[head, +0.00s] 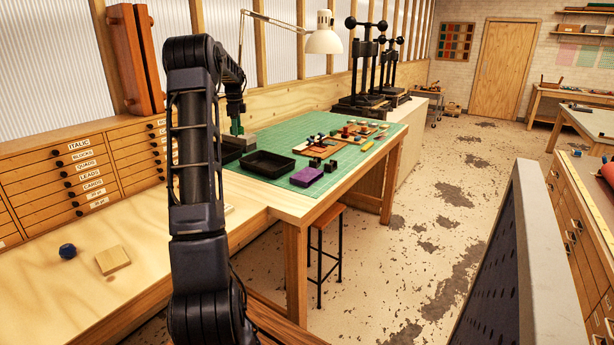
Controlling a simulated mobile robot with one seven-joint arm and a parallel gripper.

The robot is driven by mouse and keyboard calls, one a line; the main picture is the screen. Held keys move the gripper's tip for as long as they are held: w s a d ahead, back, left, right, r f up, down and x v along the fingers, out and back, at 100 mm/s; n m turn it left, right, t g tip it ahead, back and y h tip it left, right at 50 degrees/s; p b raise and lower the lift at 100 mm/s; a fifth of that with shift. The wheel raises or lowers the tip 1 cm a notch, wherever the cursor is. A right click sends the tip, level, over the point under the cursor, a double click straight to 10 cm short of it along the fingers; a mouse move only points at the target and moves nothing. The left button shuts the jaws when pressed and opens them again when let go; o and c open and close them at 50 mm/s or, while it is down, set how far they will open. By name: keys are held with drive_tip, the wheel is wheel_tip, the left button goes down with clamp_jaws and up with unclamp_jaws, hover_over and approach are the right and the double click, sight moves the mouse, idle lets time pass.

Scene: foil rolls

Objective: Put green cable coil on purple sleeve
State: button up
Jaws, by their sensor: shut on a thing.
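My gripper (236,108) is at the end of my arm, over the left part of the green cutting mat. It is shut on a small green thing (237,126), which looks like the green cable coil. It is too small and partly covered to tell its shape. The purple sleeve (306,177) lies flat on the near edge of the mat, to the right of and nearer than my gripper. Nothing is seen on top of it.
A black tray (266,165) sits on the cutting mat (285,138) between my gripper and the sleeve; another dark tray is partly behind my arm. Small black pieces (331,166) and wooden boards stand right of the sleeve. A lamp (324,40) hangs above. A stool (325,225) stands below.

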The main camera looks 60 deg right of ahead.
drive_tip(key=s+d+m, duration=0.2)
drive_tip(key=s+d, duration=0.9)
drive_tip(key=m, duration=0.2)
hover_over(307, 174)
wheel_tip(307, 174, down, 20)
drive_tip(key=shift+f, duration=0.15)
drive_tip(key=shift+f, duration=0.1)
drive_tip(key=o, duration=1)
drive_tip(key=shift+o, duration=0.2)
wheel_tip(307, 174, up, 12)
